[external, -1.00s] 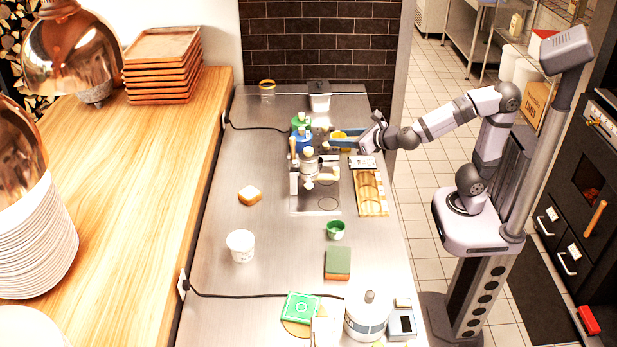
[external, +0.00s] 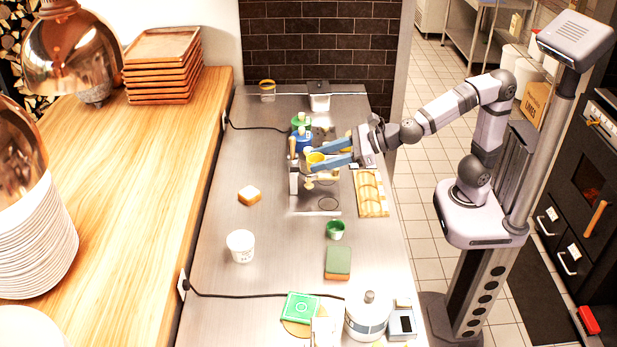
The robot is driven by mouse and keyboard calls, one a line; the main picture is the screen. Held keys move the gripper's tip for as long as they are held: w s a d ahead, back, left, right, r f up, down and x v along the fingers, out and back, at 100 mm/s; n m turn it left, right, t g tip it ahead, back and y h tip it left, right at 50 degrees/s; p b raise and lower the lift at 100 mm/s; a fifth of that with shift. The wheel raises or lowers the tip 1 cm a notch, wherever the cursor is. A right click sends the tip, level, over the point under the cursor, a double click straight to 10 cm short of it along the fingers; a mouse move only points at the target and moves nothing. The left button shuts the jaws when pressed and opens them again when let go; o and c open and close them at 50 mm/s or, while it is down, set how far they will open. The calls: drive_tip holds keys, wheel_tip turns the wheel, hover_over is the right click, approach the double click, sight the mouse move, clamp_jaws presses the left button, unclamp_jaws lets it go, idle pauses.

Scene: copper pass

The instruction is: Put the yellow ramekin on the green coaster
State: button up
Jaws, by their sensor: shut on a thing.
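My gripper (external: 316,158) is shut on the yellow ramekin (external: 315,159), one blue finger on each side of it. The ramekin is held above the far middle of the steel counter, over or just behind a small pale stand-like device (external: 297,186). Its height above the device is hard to tell. A flat green square with a pale ring mark (external: 299,307) lies at the near end of the counter, partly over a round tan board. It looks like the green coaster, though its thickness is unclear. It is far from my gripper.
Blue and green containers (external: 301,138) stand close behind my gripper. A tan slotted tray (external: 371,193), a green cup (external: 335,229), a sponge (external: 338,262), a white tub (external: 240,245) and a large white jar (external: 368,314) stand around.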

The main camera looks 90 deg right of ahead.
drive_tip(key=w+a+f+n+y, duration=0.2)
drive_tip(key=w+a+y, duration=0.15)
drive_tip(key=a, duration=0.45)
drive_tip(key=n+g+y+b, duration=0.4)
drive_tip(key=n+g+y, duration=0.1)
drive_tip(key=n+y, duration=0.35)
hover_over(305, 303)
wheel_tip(305, 303, down, 3)
drive_tip(key=shift+h, duration=0.4)
drive_tip(key=shift+f+b, duration=3.45)
drive_tip(key=shift+f, duration=1.65)
drive_tip(key=shift+f, duration=0.15)
drive_tip(key=o, duration=1.1)
drive_tip(key=shift+c, duration=0.2)
